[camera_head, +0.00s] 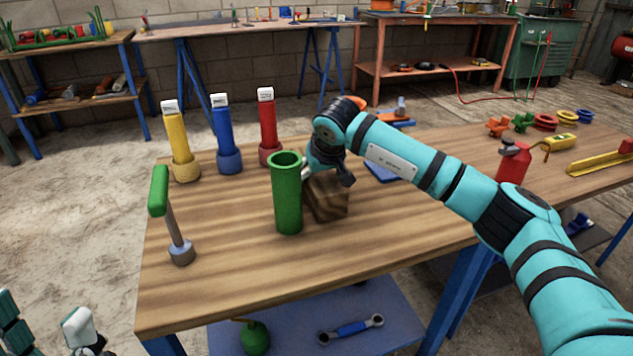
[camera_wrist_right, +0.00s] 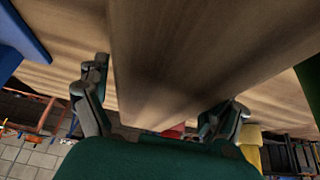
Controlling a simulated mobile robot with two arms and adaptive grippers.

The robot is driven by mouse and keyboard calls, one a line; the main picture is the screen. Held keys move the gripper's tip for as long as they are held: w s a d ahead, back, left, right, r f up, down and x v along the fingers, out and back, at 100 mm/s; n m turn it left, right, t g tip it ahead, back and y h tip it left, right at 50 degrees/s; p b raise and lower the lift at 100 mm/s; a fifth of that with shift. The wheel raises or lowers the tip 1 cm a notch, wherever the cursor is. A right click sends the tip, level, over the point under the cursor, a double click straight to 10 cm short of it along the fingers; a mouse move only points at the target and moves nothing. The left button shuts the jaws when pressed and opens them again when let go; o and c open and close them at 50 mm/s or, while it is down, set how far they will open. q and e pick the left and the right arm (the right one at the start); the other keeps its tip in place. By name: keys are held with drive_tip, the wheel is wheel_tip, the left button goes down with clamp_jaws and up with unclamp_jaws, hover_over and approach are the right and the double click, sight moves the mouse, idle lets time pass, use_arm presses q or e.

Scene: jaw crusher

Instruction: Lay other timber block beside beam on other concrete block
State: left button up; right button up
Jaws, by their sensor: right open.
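A dark brown timber block (camera_head: 328,198) sits on the wooden table, just right of a green tube (camera_head: 287,200) that hides part of it. My right gripper (camera_head: 326,176) is at the block's top, with its fingers pointing down. In the right wrist view, the timber block (camera_wrist_right: 200,50) fills the middle between the two spread fingers of the right gripper (camera_wrist_right: 165,92). The gripper is open around it; contact is not clear. Part of my left gripper (camera_head: 82,328) shows at the lower left, its fingers unclear. I cannot make out a beam or a concrete block.
Yellow (camera_head: 180,145), blue (camera_head: 224,140) and red (camera_head: 268,130) handled pieces stand behind the tube. A green-handled mallet (camera_head: 168,215) stands at the left. A red bottle (camera_head: 513,162) stands at the right. The table's front (camera_head: 260,275) is clear.

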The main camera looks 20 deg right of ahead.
drive_tip(key=c, duration=1.6)
drive_tip(key=shift+r, duration=0.1)
drive_tip(key=shift+c, duration=0.4)
